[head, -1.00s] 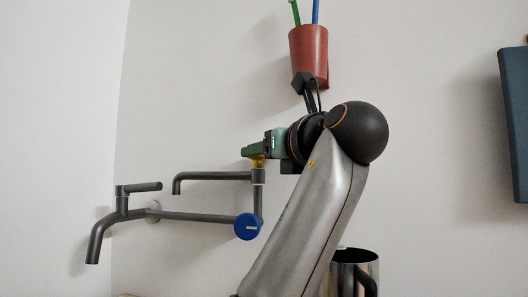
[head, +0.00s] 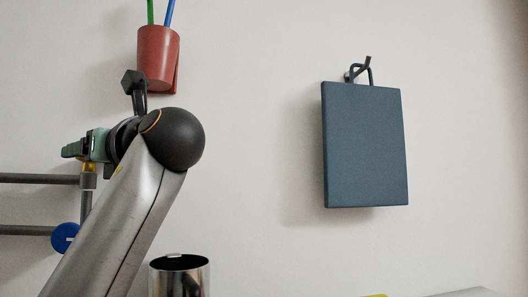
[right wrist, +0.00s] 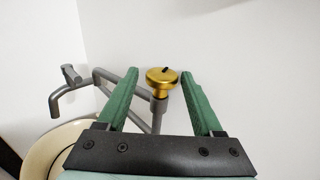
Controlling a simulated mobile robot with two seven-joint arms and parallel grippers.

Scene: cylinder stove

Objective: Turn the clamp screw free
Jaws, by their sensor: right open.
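A brass knob, which looks like the clamp screw, sits on top of a grey pipe joint; it shows in the right wrist view (right wrist: 161,82) and as a small yellow piece in the head view (head: 89,168). My right gripper (right wrist: 159,74) is open, with its green fingers apart on either side of the knob in that picture. I cannot tell whether either finger touches it. In the head view the right gripper (head: 76,147) is just above the knob, which its fingers partly hide. My left gripper is not in view.
Grey wall pipes (head: 38,179) run left, with a blue round knob (head: 65,237) below. A red cup (head: 158,55) with pens is above my wrist. A metal pot (head: 180,275) stands below, and a blue-grey board (head: 365,145) hangs at right. A cream round object (right wrist: 52,150) shows in the wrist view.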

